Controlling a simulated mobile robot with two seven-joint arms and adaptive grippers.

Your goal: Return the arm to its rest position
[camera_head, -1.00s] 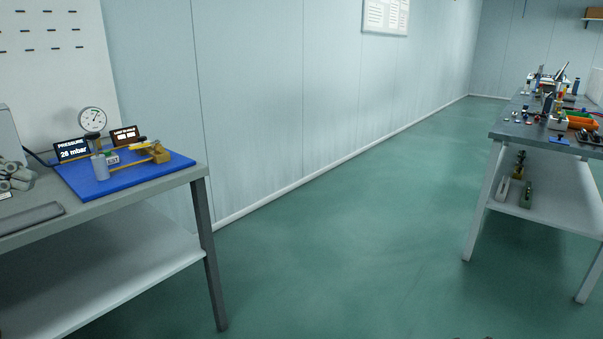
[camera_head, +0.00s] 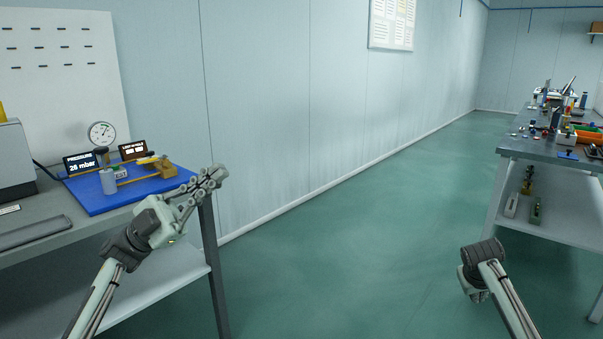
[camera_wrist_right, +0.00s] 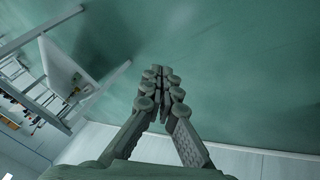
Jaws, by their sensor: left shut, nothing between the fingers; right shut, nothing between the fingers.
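My left gripper (camera_head: 214,180) is shut and empty. In the head view it appears in front of the right corner of the left bench, its fingers pointing up and right. My right arm (camera_head: 482,268) comes in from the bottom right of the head view, over the open floor. Its fingers are mostly hidden there. In the right wrist view the right gripper (camera_wrist_right: 158,75) is shut with nothing between its fingers, and floor lies behind it.
The left bench (camera_head: 150,225) carries a blue board (camera_head: 105,203) with a pressure gauge (camera_head: 102,133), two displays and a grey cylinder. A grey box (camera_head: 14,160) stands at left. A cluttered bench (camera_head: 520,146) with a lower shelf stands at right. Green floor between is clear.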

